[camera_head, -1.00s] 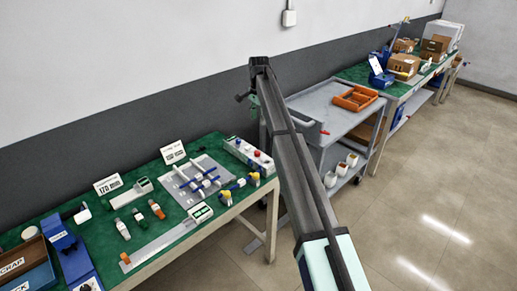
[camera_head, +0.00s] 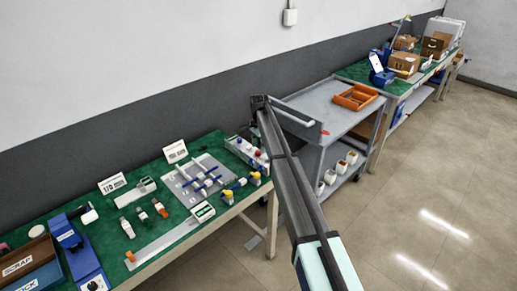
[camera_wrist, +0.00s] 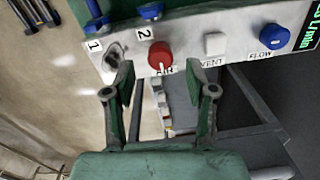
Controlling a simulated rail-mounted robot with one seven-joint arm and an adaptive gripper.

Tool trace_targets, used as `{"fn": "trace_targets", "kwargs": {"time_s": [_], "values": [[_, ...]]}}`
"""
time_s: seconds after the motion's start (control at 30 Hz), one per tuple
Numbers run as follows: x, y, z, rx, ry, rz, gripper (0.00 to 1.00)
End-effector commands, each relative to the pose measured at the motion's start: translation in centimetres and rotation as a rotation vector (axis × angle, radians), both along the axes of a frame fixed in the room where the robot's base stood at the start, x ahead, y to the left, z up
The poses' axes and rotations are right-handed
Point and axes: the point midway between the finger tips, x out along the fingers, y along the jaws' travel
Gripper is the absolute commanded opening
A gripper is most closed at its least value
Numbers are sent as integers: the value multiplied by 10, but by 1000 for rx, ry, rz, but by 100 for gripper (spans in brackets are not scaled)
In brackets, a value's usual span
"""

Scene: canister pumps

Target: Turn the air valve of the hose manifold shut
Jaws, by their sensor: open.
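The hose manifold's grey panel (camera_wrist: 190,52) crosses the top of the wrist view. Its red air valve knob (camera_wrist: 160,55) sits above the label "AIR", with a pale mark at its lower edge. My gripper (camera_wrist: 168,82) is open and empty, with its two green fingertips below and either side of the red knob. Contact with the knob cannot be told. In the head view the manifold (camera_head: 240,147) stands at the right end of the green bench, partly behind my arm. My fingers are mostly hidden there.
Beside the air valve are a white vent button (camera_wrist: 215,44) and a blue flow knob (camera_wrist: 274,37). Blue fittings stand above the port labels 1 and 2. A grey plate with blue-and-white parts (camera_head: 201,177) lies left of the manifold. A grey cart (camera_head: 330,115) stands to the right.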

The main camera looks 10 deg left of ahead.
Motion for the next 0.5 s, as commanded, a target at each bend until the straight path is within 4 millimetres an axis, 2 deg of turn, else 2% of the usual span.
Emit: {"fn": "trace_targets", "kwargs": {"time_s": [0.2, 0.5], "values": [[0, 0, -22, 0, 0, 0, 56], [0, 0, -28, 0, 0, 0, 56]]}}
